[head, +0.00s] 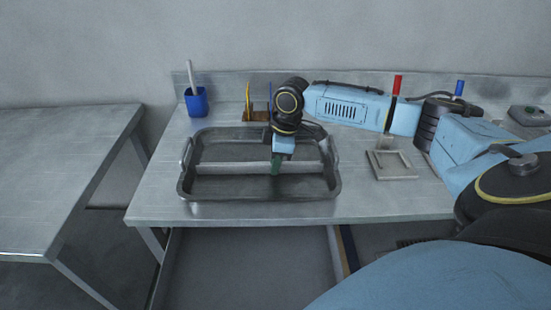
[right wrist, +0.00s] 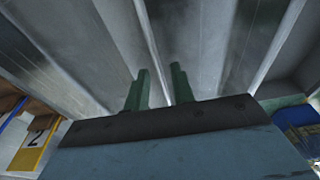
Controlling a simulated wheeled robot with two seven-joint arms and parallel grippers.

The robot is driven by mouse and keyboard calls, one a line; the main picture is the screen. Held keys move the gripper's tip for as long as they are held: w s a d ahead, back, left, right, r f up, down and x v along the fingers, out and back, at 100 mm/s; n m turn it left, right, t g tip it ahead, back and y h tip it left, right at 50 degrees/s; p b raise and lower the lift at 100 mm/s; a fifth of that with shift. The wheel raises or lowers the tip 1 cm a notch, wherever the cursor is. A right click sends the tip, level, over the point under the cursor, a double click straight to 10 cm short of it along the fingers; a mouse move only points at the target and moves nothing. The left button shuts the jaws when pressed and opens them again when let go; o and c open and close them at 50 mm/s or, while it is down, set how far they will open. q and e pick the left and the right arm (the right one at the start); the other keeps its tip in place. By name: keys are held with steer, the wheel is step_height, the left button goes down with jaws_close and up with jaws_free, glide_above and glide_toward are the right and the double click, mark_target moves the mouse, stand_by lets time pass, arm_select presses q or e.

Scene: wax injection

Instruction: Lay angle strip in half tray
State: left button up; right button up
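A grey metal tray (head: 188,190) with upright end handles lies on the bench. A light metal bar (head: 225,169) runs left to right across its middle, splitting it into a back and a front half. I cannot tell whether this bar is the angle strip or a fixed divider. My right gripper (head: 276,168) points down over the tray, right of its middle, at the bar. In the right wrist view its green fingers (right wrist: 160,90) stand apart, with nothing clearly held between them. Whether they touch the bar is unclear. My left gripper is not in view.
A blue cup (head: 196,102) with a white stick stands behind the tray. Yellow tags in a brown holder (head: 259,115) are partly hidden by my arm. A square frame (head: 391,165) lies right of the tray. Another table (head: 60,160) stands left, across a gap.

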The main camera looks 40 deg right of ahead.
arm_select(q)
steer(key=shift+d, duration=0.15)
